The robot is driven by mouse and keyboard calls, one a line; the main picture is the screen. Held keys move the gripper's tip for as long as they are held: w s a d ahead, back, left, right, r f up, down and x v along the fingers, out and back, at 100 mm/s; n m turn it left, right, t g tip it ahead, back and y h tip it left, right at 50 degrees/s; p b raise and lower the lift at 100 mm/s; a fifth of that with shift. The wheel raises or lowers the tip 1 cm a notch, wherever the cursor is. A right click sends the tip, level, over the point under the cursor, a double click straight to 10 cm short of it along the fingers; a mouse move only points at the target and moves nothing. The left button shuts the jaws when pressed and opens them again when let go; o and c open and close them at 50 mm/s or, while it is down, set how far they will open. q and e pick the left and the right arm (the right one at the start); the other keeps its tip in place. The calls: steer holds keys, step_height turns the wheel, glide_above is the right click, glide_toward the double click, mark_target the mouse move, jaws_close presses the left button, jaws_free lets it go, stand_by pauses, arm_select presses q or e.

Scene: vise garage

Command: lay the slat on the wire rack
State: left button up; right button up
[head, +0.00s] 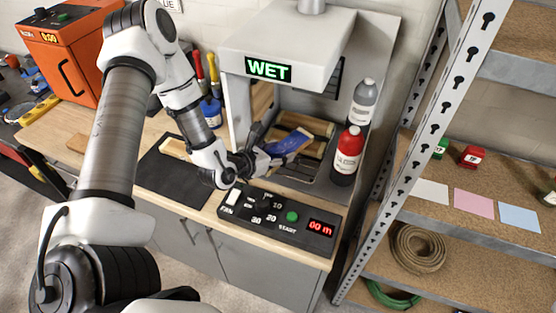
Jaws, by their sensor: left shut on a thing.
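My left gripper (264,158) reaches into the open front of a grey booth (290,40). It is shut on a slat (290,142) with a blue face, held tilted, its far end pointing right and back. Pale wooden pieces (306,122) show behind and beside the slat inside the booth. The wire rack is hard to make out; the gripper and slat cover much of the booth floor, and I cannot tell whether the slat touches anything there. My right gripper is out of view.
A sign (268,69) on the booth reads WET. A red bottle (347,156) and a grey bottle (362,102) stand at its right side. A black control box (275,212) lies in front. A dark mat (180,178) is left, and a metal shelf (440,120) stands right.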

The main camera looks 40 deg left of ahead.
arm_select(q)
step_height(320, 180, down, 3)
steer(key=shift+w+f, duration=0.2)
steer(key=shift+w, duration=0.05)
steer(key=shift+s+f, duration=0.1)
steer(key=shift+s, duration=0.1)
steer(key=o, duration=1)
steer(key=shift+o, duration=1.4)
steer(key=shift+w, duration=0.1)
